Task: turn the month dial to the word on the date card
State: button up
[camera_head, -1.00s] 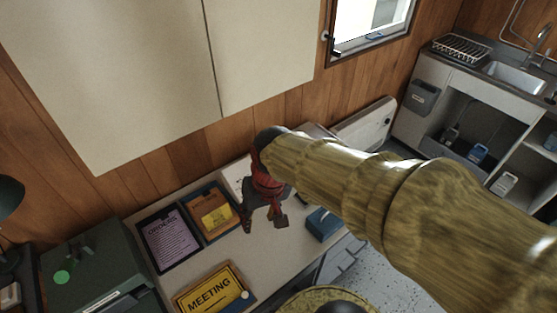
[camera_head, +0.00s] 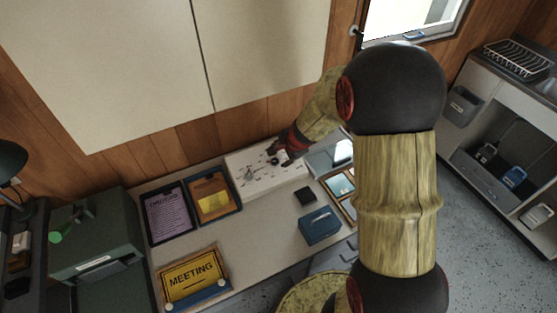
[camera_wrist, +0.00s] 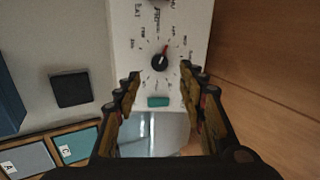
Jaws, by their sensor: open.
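A white panel (camera_head: 262,182) with dials lies at the back of the desk, against the wooden wall. In the wrist view the panel (camera_wrist: 143,25) shows a black dial (camera_wrist: 160,63) with a red pointer, ringed by small printed words too blurred to read. A teal patch (camera_wrist: 158,101) sits near the panel's end. My gripper (camera_wrist: 160,78) is open, its fingers either side of the dial's near side, apart from it. In the head view my gripper (camera_head: 279,156) is over the panel's right part. A yellow card (camera_head: 213,203) lies on a brown board; its writing is unreadable here.
A printed purple sheet (camera_head: 168,214), a yellow MEETING sign (camera_head: 192,276), a blue box (camera_head: 320,225) and a small black block (camera_head: 304,195) lie on the desk. Framed tiles (camera_head: 340,186) are at the right. A green case (camera_head: 95,245) stands left. The desk middle is clear.

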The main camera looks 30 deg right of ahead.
aim_at(275, 161)
jog(key=b+x, duration=0.2)
jog(key=x, duration=0.5)
jog(key=shift+f+b, duration=0.2)
jog(key=shift+b, duration=0.2)
jog(key=shift+c, duration=0.4)
grip_shut()
